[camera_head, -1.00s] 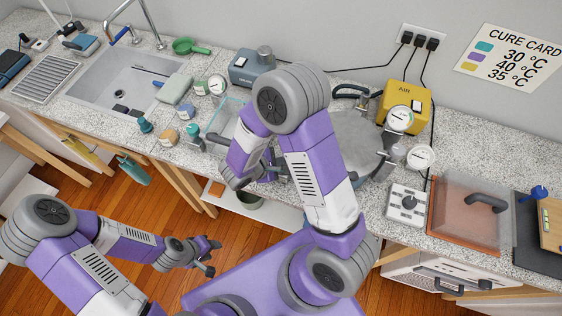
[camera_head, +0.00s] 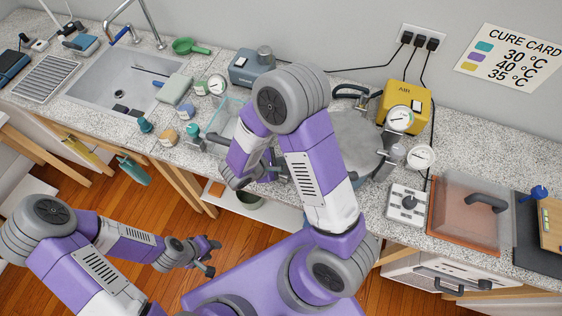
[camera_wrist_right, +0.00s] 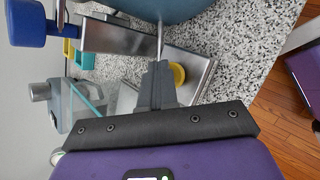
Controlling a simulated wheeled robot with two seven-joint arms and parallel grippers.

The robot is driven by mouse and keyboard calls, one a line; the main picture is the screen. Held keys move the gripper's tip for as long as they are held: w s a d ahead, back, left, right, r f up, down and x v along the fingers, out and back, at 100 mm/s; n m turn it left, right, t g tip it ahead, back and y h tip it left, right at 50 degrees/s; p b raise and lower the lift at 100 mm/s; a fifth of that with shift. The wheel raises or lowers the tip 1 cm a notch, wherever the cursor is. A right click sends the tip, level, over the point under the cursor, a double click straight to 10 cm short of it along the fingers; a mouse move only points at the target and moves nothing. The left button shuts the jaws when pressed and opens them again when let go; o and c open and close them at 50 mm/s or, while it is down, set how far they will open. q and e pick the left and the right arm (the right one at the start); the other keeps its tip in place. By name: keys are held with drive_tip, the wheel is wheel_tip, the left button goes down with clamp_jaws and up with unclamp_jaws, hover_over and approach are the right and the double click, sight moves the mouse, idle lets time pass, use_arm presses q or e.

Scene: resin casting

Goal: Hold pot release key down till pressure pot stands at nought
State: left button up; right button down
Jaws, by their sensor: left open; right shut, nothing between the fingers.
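The pressure pot (camera_head: 358,140) stands on the counter with a grey round lid, partly hidden behind my right arm. Its blue-grey side shows at the top of the right wrist view (camera_wrist_right: 165,8). A white dial (camera_head: 420,157) stands at its right; its needle is too small to read. My right gripper (camera_wrist_right: 158,70) is shut and empty, its tips by a thin metal rod under the pot. A yellow round piece (camera_wrist_right: 178,75) on a metal plate is just beside the fingers. I cannot tell which part is the release key, or whether I touch it. My left gripper (camera_head: 211,257) is open and empty, low before the counter.
A yellow air unit (camera_head: 405,102) with a dial stands behind the pot. The sink (camera_head: 125,82), small bottles and dials are to the left. A blue knob (camera_wrist_right: 27,22) shows in the wrist view.

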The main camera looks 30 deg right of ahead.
drive_tip(key=shift+r+p, duration=0.55)
drive_tip(key=shift+r, duration=0.4)
wheel_tip(320, 180, up, 5)
drive_tip(key=p, duration=0.3)
idle(0.7)
